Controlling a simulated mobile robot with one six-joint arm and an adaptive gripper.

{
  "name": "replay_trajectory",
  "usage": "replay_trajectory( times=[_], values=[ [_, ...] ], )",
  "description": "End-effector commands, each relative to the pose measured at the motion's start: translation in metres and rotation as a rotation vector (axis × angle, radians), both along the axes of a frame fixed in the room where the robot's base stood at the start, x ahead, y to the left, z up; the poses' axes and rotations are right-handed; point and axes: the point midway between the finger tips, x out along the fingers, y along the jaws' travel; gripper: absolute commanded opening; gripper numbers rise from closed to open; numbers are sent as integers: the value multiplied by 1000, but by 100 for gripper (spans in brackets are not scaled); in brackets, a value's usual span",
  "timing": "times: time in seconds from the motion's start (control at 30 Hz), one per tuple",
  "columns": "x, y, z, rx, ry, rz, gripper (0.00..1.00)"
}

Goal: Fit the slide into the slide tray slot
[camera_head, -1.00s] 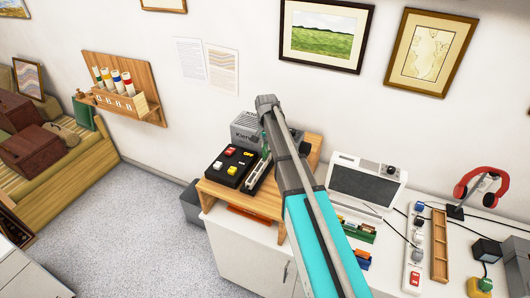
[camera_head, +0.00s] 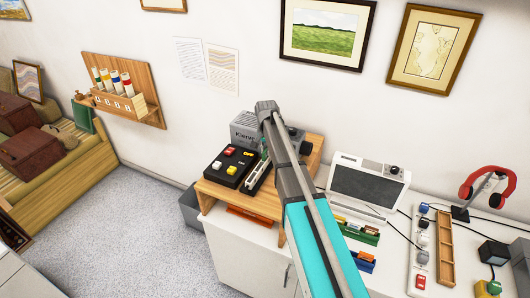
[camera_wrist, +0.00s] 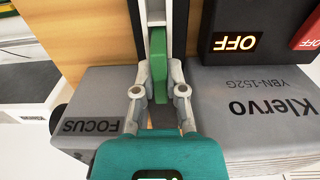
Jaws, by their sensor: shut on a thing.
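My gripper (camera_wrist: 159,84) is shut on a green slide (camera_wrist: 158,62), seen in the wrist view with a finger on each side of it. In the head view my arm hides most of the gripper, and the green slide shows as a small strip beside it. The slide tray (camera_head: 257,178) is a long, narrow, pale piece with dark sides on the wooden stand. In the wrist view the tray (camera_wrist: 156,8) runs up from the slide. The slide is over or at the tray's near end; I cannot tell whether its lower edge is inside a slot.
A grey projector (camera_wrist: 265,110) marked Klervo stands close by the fingers. A black box (camera_head: 231,167) with red and yellow buttons sits left of the tray on the wooden stand (camera_head: 265,204). A white screen unit (camera_head: 368,186) and slide racks stand to the right.

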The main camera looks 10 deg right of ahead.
Motion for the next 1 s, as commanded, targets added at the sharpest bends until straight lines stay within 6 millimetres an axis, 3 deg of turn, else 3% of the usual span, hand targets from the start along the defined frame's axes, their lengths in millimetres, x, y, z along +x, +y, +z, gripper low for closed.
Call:
replay_trajectory(
  times=[0.27,0.3,0.47,1.0],
  values=[
    [0,0,-4,0,0,-1,0],
    [0,0,-3,0,0,-1,19],
    [0,-1,-3,0,0,-1,49],
    [0,-1,1,0,0,-1,50]
  ],
)
